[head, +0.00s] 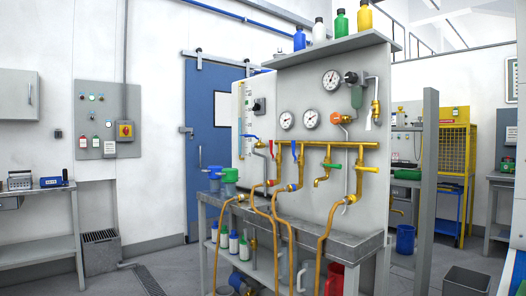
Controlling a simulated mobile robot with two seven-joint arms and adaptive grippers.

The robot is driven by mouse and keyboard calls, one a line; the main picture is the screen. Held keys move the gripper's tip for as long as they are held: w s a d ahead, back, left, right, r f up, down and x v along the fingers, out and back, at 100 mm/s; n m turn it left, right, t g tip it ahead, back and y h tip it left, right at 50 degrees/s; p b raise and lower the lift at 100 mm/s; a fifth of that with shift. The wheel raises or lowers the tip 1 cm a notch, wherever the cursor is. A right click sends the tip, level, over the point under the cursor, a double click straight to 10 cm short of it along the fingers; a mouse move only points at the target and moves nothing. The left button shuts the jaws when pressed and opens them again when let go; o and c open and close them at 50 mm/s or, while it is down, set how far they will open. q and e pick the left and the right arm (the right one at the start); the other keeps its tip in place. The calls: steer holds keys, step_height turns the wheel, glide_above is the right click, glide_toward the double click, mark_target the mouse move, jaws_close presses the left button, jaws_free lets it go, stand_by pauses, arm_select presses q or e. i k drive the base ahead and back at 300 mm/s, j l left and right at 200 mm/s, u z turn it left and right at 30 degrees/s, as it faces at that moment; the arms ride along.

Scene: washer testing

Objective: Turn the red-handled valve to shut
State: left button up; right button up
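The red-handled valve (271,148) sits on the brass pipe manifold (325,145) at the front of the grey test panel (300,95). Its red lever looks roughly upright, at the left part of the manifold. Blue-handled valves stand on either side of it, one lever (250,137) to the left and another (294,150) to the right. Neither of my grippers shows in the head view.
A grey bench (340,244) with hanging orange hoses (285,225) stands below the panel. A grey post (428,190) rises at the right, near a dark bin (466,281). Several bottles (341,22) stand on the top shelf. The floor at the left front looks mostly clear.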

mark_target(271, 142)
steer(key=i+j, duration=0.2)
steer(key=i, duration=0.15)
steer(key=i+j, duration=0.2)
steer(key=i, duration=0.2)
steer(key=i+j+u, duration=0.15)
steer(key=i+j, duration=0.05)
steer(key=j, duration=0.1)
